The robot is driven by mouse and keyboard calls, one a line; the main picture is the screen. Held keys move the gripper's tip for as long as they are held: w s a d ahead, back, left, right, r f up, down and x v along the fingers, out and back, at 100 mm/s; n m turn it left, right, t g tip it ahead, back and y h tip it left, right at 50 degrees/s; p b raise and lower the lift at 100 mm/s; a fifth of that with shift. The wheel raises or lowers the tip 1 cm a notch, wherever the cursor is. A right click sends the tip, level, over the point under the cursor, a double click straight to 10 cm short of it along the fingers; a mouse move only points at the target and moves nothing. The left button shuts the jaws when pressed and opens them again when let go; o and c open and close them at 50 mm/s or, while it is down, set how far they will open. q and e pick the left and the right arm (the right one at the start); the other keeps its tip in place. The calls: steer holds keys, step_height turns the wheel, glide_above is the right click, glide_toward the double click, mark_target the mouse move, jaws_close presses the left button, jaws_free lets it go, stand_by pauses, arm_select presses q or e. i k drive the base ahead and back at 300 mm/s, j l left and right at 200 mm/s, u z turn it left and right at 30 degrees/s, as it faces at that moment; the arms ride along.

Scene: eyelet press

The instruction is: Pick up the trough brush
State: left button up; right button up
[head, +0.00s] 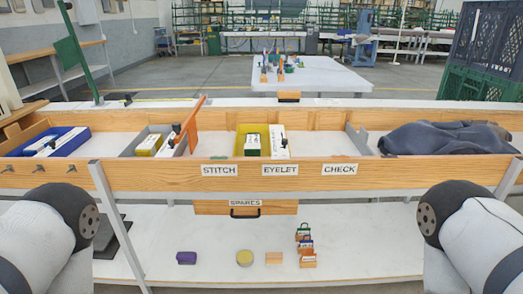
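A small block with a brown wooden top and a dark underside (288,96) sits on the white surface just behind the trough's back wall, near the middle. It looks like the trough brush, but it is too small to be certain. The wooden trough (140,178) runs across the whole view, with labels STITCH, EYELET and CHECK on its front. Only parts of my two arms show, at the lower left and lower right edges. Neither gripper is in view, and nothing of mine touches the block.
The trough holds a blue tray (72,142), a yellow bin (240,144), an orange upright board (192,118) and dark cloth (445,138). A SPARES drawer (218,208) hangs below. The lower shelf (200,230) bears a purple block (186,258), a round tin (244,258) and small blocks.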

mark_target(284, 96)
steer(key=i+l+u, duration=0.2)
steer(key=l+u, duration=0.25)
steer(key=l, duration=0.15)
steer(key=l+u, duration=0.45)
steer(key=l, duration=0.15)
steer(key=l+u, duration=0.5)
steer(key=l, duration=0.15)
